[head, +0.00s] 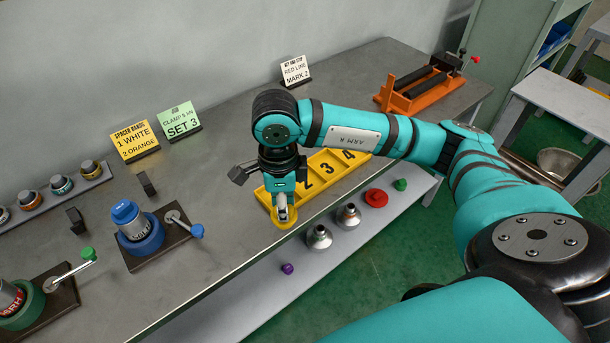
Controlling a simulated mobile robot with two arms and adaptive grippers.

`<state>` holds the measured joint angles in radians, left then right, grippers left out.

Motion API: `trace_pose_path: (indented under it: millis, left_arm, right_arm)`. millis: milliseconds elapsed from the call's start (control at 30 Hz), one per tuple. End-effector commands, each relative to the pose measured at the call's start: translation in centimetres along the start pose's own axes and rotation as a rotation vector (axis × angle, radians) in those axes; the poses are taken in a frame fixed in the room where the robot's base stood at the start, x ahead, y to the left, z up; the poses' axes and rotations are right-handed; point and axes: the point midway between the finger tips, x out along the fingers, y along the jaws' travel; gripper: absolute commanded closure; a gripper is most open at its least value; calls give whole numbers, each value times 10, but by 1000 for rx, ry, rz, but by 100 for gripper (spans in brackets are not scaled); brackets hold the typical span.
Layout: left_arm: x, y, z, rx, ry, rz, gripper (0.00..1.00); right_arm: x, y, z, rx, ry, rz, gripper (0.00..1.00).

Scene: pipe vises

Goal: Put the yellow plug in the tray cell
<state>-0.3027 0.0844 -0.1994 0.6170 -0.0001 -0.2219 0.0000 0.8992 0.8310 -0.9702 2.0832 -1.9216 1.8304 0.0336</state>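The yellow plug (289,223) is a round, flanged piece at the front edge of the bench, by the near left end of the yellow tray (263,193). My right gripper (283,213) points down over it, and its narrow fingers appear shut on the plug's middle. The tray has a row of cells with black numbers; 2, 3 and 4 show. Its near left end is partly hidden behind my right gripper. I cannot tell whether the plug touches the tray. My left gripper is not in view.
Two pipe vises, one with a blue collar (143,240) and one with a green collar (24,308), stand at left. An orange stand (420,92) is at the back right. A lower shelf holds metal funnels (319,237) and a red plug (376,198). Signs stand along the wall.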

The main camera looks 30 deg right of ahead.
Motion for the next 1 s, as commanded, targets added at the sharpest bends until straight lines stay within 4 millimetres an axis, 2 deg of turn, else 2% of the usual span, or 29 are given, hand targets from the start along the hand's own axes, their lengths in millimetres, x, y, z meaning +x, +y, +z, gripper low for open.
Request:
trace_pose_path:
  millis: [100,200,367,467,800,1000]
  left_arm:
    - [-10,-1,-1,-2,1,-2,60]
    - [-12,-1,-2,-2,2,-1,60]
    - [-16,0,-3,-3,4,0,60]
    - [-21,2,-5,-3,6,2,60]
    - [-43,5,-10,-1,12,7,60]
    - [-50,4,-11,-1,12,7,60]
  right_arm:
    - [1,0,-4,273,6,4,100]
    - [4,0,-7,433,8,2,100]
    - [6,-6,-10,549,11,0,100]
    - [6,-24,-15,564,12,-1,100]
    - [13,-111,-40,561,12,0,100]
    - [18,-147,-48,555,10,1,100]
